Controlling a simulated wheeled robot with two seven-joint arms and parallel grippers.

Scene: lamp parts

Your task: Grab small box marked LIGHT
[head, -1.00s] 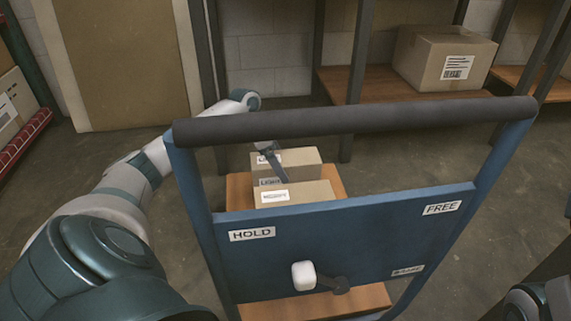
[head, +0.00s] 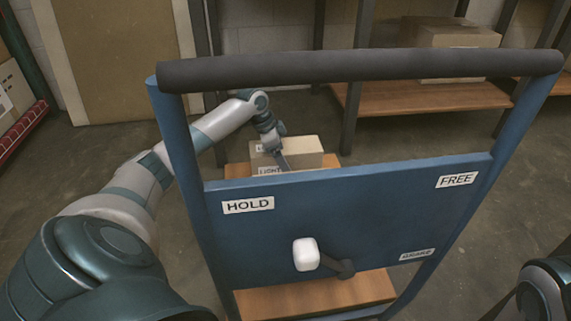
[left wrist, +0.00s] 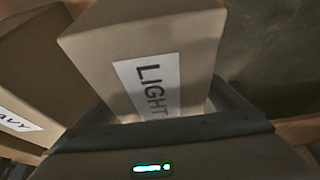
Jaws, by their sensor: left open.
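The small brown box marked LIGHT (head: 300,153) sits on the wooden deck of the cart, behind the blue panel. Its label is partly hidden by the panel's top edge in the head view. It fills the middle of the left wrist view (left wrist: 145,45), with LIGHT readable on a white label. My left gripper (head: 283,160) reaches down at the box. In the left wrist view its dark fingers (left wrist: 160,105) are open, one on each side of the box's near end. Whether they touch it I cannot tell. My right gripper is out of view.
The cart's blue panel (head: 370,215), with HOLD and FREE labels and a white-knobbed lever (head: 306,254), stands in front under a dark handlebar (head: 360,67). A box ending in "AVY" (left wrist: 30,70) stands left of the LIGHT box. A larger box (head: 455,40) sits on the rear shelf.

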